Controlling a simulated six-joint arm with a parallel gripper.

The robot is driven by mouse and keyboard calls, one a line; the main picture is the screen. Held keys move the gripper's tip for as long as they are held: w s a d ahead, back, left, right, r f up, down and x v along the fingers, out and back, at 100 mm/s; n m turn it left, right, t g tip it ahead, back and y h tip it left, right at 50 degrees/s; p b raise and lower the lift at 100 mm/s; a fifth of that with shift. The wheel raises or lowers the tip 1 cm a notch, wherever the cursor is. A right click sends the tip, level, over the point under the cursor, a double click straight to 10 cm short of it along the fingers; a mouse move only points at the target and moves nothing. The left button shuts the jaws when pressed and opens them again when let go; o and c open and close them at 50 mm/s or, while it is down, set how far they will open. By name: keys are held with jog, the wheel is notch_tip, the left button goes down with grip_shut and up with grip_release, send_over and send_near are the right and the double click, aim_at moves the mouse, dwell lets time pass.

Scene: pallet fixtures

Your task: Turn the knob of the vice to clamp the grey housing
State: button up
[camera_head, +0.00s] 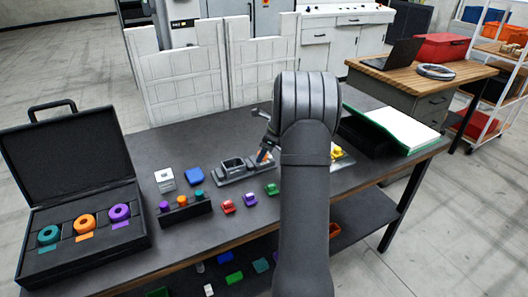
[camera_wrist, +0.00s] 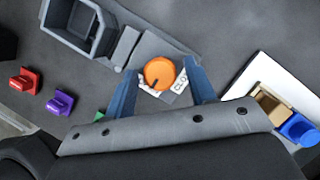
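The orange knob (camera_wrist: 159,73) of the vice is in the middle of the wrist view, with a dark pointer mark and a white label partly reading "CLO" beside it. My gripper (camera_wrist: 161,69) is open, its two blue fingers on either side of the knob, with visible gaps; I cannot tell their height against it. The grey vice (camera_wrist: 147,48) runs up and left from the knob. An open-topped grey housing (camera_wrist: 103,36) sits at its far end; its contact with the jaws is unclear. In the head view the vice (camera_head: 222,178) shows left of my arm, which hides its right end.
Red (camera_wrist: 25,80) and purple (camera_wrist: 60,102) small blocks lie left of the gripper. A white plate with tan and blue (camera_wrist: 298,128) parts is at right. A peg rack (camera_head: 185,207) and an open black case (camera_head: 82,240) stand further left on the table.

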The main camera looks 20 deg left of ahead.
jog(key=c, duration=0.8)
jog(key=shift+n, duration=0.4)
jog(key=n+g, duration=0.1)
jog(key=n, duration=0.2)
jog(key=shift+w+n+g, duration=0.2)
jog(key=shift+n+g, duration=0.2)
jog(key=n+g+h, duration=0.1)
jog(key=n, duration=0.3)
jog(key=shift+a, duration=0.1)
jog(key=n, duration=0.2)
jog(key=n+g+h, duration=0.1)
jog(key=n, duration=0.2)
jog(key=shift+w+a+h, duration=0.15)
jog(key=shift+h, duration=0.15)
jog(key=n, duration=0.2)
jog(key=n+h, duration=0.1)
jog(key=n, duration=0.1)
jog(key=shift+a+g+h, duration=0.1)
jog(key=shift+g+h, duration=0.2)
jog(key=shift+g, duration=0.1)
jog(key=shift+n, duration=0.3)
